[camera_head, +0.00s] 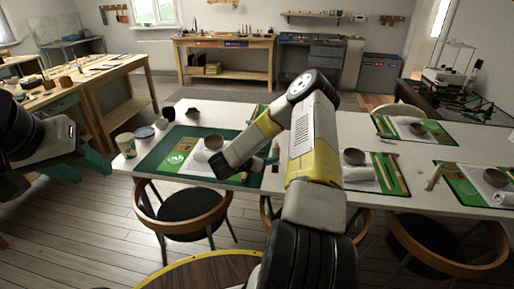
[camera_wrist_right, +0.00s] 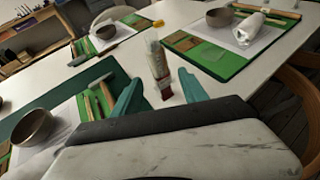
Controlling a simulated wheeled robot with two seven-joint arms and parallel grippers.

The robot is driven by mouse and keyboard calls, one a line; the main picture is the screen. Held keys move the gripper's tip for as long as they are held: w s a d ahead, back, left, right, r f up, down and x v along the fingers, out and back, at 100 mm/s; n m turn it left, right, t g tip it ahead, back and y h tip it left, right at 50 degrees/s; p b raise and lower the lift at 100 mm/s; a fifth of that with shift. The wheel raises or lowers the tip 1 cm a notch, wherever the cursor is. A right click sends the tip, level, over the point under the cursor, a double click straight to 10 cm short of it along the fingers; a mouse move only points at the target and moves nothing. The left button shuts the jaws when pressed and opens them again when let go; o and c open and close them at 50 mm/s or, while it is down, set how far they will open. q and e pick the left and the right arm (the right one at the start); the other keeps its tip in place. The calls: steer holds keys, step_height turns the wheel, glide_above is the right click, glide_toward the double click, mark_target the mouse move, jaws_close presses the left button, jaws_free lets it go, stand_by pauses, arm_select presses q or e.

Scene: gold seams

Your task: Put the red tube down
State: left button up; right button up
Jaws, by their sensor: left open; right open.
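The red tube (camera_wrist_right: 158,64) stands upright in the right wrist view, pale-bodied with a red lower end at the white table (camera_wrist_right: 125,62). It also shows small in the head view (camera_head: 275,150), beside the right edge of the near green mat. My right gripper (camera_wrist_right: 160,84) is open, its teal fingers apart on either side of the tube's lower end. No finger is clearly touching it. My left gripper (camera_head: 82,166) is open and empty at the left of the head view, off the table's left end.
The near mat (camera_head: 150,160) holds a brown bowl (camera_head: 214,142) and tools. More mats with bowls lie along the table. Chairs (camera_head: 185,215) line the near edge.

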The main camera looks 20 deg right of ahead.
steer(key=w+a+r+n+t+y, duration=0.6)
steer(key=a+r+n, duration=0.3)
steer(key=r+n, duration=0.3)
steer(key=s+a+r+n+y, duration=0.3)
steer(key=a+r+n+y, duration=0.3)
steer(key=a+r+n, duration=0.6)
steer(key=s+a+r+n+g+y, duration=0.2)
steer(key=s+r+n, duration=0.5)
steer(key=s+n, duration=0.55)
steer(key=s+d+n+g, duration=0.2)
steer(key=s+n, duration=0.4)
steer(key=s, duration=0.4)
steer(key=s+d+n+g, duration=0.2)
steer(key=s+n, duration=0.4)
steer(key=s, duration=0.5)
steer(key=shift+s, duration=0.15)
steer(key=shift+a, duration=0.1)
